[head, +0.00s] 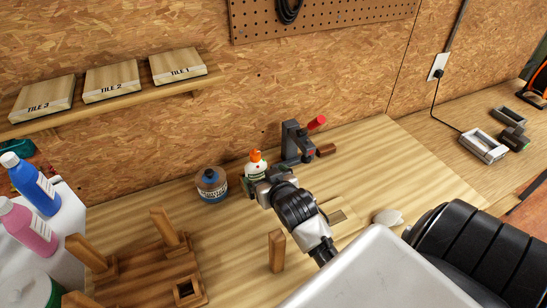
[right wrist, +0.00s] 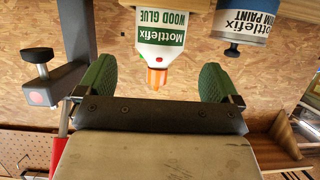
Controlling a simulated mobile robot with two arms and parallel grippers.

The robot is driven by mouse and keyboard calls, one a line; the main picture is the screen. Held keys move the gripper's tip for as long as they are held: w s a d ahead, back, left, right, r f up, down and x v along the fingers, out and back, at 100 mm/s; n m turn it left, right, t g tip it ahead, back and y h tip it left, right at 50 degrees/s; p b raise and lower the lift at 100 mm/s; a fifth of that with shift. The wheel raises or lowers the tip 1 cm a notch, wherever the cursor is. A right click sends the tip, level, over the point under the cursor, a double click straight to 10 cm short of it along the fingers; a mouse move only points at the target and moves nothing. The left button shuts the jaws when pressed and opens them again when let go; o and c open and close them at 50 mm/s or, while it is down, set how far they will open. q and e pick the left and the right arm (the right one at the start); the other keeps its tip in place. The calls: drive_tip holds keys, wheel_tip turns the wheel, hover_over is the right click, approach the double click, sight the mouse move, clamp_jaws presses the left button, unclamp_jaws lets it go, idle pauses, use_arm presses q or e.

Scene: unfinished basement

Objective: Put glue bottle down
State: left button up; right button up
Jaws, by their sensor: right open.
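The glue bottle (head: 257,160), white with an orange cap and a green label, stands on the workbench (head: 140,212) near the back wall. In the right wrist view it appears upside down (right wrist: 160,42), with its cap between the green fingers. My right gripper (head: 255,184) is open around the bottle's place, with a visible gap on both sides of the cap in the wrist view (right wrist: 157,84). The head view hides the bottle's lower part behind the gripper. My left gripper is not in view.
A paint jar (head: 212,186) stands just left of the bottle; a dark clamp (head: 296,142) with a red knob stands behind to the right. A wooden frame with posts (head: 150,278) fills the front left. Tiles (head: 112,82) lie on a wall shelf (head: 140,103).

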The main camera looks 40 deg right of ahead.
drive_tip(key=v, duration=0.5)
drive_tip(key=shift+s+a+r, duration=0.1)
drive_tip(key=shift+s+r, duration=0.05)
drive_tip(key=shift+s, duration=0.2)
